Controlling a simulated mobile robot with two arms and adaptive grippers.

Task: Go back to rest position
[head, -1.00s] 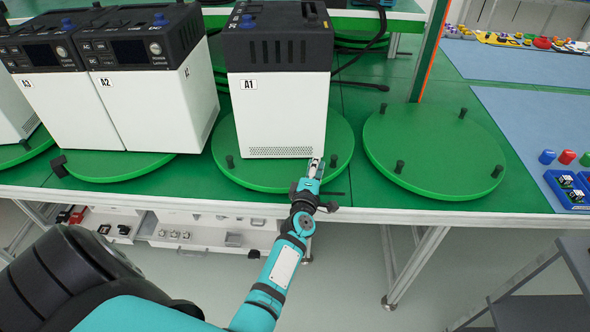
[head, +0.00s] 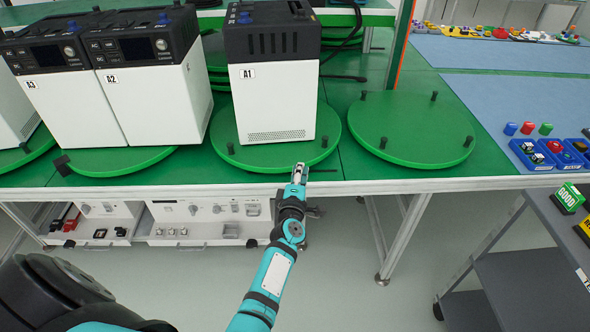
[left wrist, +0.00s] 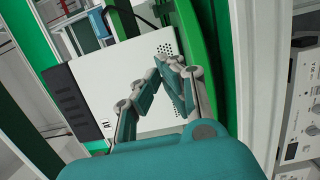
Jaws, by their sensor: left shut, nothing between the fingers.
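My left gripper (head: 299,171) is shut and empty at the front edge of the green table (head: 352,88). It is just in front of the round green turntable (head: 237,160) that bears the white and black box A1 (head: 276,105). In the left wrist view the shut fingers (left wrist: 168,66) show in front of the white face of box A1 (left wrist: 100,72), apart from it as far as I can tell. My right gripper is not in view.
Boxes A2 (head: 158,100) and A3 (head: 70,108) stand to the left. An empty turntable (head: 410,128) with black pegs is to the right. Blue trays (head: 533,160) lie on a blue mat, and a grey cart (head: 520,285) stands at the lower right.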

